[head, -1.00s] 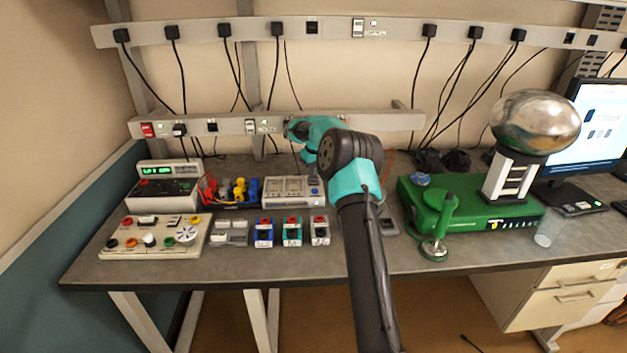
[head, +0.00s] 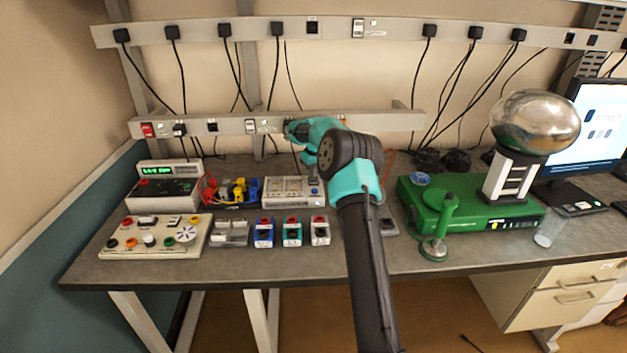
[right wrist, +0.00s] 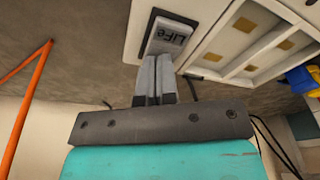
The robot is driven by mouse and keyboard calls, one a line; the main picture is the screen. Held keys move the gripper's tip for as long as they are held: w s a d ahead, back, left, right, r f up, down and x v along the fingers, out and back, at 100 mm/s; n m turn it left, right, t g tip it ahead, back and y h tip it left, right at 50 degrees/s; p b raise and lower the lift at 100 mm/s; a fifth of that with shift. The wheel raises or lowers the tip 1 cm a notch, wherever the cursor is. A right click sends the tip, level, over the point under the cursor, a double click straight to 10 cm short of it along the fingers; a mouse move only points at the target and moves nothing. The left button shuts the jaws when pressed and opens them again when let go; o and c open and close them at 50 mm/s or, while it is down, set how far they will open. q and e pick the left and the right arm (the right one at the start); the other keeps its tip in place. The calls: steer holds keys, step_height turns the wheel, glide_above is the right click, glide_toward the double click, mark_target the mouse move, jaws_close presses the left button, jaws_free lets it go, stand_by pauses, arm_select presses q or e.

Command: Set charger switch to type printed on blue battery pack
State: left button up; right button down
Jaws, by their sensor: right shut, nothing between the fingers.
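The charger (head: 288,193) is a pale box with several bays on its top, at the middle of the bench. Its switch (right wrist: 168,40) shows close up in the right wrist view, a grey rocker in a dark frame printed "LiFe". My right gripper (right wrist: 157,62) is shut and empty, its fingertips at the rocker's near edge; I cannot tell if they touch. In the head view my arm hides these fingertips. The blue battery pack (head: 263,233) stands in front of the charger, its print too small to read. My left gripper is out of view.
Grey blocks (head: 231,233) and a control panel (head: 155,237) lie left. A green machine (head: 480,208) stands right. An orange cable (right wrist: 30,105) hangs near the gripper.

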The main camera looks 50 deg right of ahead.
steer(key=shift+r, duration=3.4)
